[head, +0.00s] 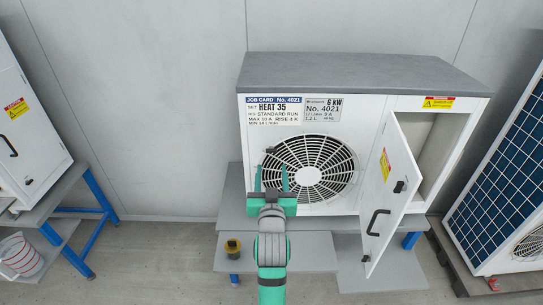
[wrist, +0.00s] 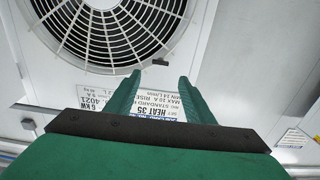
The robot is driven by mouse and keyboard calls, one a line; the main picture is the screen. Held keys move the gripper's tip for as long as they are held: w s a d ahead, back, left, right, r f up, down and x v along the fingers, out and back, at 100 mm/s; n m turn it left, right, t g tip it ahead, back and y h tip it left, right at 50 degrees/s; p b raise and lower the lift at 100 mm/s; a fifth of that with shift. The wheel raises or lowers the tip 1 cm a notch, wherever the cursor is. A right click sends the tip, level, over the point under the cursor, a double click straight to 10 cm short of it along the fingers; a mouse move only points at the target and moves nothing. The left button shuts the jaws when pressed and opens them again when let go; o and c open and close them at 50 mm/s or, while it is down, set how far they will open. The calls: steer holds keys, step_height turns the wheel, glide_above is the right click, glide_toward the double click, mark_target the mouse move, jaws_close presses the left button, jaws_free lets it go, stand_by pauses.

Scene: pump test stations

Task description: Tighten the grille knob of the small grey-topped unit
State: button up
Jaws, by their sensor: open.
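The small grey-topped unit (head: 365,72) stands on a grey bench. Its round fan grille (head: 313,170) is on the white front and fills the upper left of the wrist view (wrist: 105,35). A small dark grille knob (head: 270,150) sits at the grille's upper left edge; it also shows in the wrist view (wrist: 160,62). My gripper (head: 271,176) is open and empty in front of the grille's left edge. In the wrist view, its green fingers (wrist: 158,80) point towards the knob, which appears just beyond the tips and between them. I see no contact.
The unit's side door (head: 396,180) stands open towards me at the right. Job labels (head: 273,111) are above the grille. Another white cabinet (head: 28,140) is at left, a blue panel unit (head: 510,180) at right.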

mark_target(272, 152)
steer(key=w, duration=0.8)
steer(key=shift+w, duration=0.4)
steer(key=c, duration=1)
